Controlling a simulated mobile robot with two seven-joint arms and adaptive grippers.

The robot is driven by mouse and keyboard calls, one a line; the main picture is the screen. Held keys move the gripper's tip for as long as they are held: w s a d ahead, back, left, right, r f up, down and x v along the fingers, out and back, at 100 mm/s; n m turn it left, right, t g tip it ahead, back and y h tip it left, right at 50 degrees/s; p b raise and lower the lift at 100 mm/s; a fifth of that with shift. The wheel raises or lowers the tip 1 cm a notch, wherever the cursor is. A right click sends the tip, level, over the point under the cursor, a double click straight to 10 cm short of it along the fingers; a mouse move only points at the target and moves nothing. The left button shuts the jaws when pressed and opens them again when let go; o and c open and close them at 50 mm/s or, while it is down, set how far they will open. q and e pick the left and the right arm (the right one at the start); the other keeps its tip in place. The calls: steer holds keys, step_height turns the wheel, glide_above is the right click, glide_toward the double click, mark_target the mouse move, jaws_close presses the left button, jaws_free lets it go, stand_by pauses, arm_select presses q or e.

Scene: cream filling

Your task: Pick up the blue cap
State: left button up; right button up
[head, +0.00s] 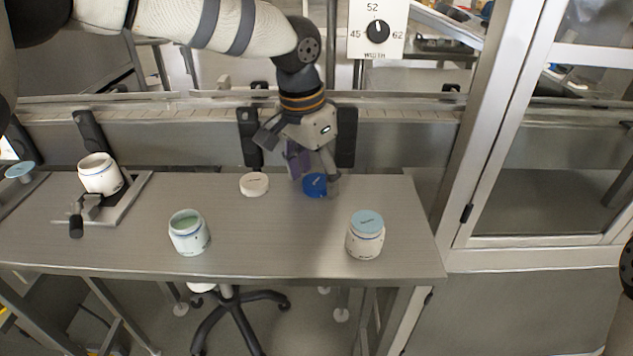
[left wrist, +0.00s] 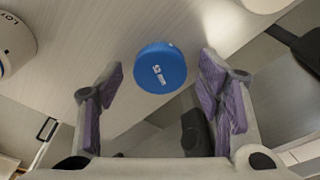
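The blue cap (head: 315,185) lies on the grey table near its back edge, right of a white cap. My left gripper (head: 315,176) is at the blue cap, with its fingers pointing down and partly in front of it. In the left wrist view the blue cap (left wrist: 160,68) shows ahead of the fingertips, roughly between the two purple-padded fingers. The left gripper (left wrist: 160,82) is open, and clear gaps show between each finger and the cap. My right gripper is not in view.
A white cap (head: 254,184) lies left of the blue one. An open jar with green content (head: 189,232) stands at the front left, and a jar with a light blue lid (head: 365,236) at the front right. Another white jar (head: 99,173) sits in a clamp fixture at the left.

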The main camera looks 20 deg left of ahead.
arm_select(q)
steer(key=c, duration=0.5)
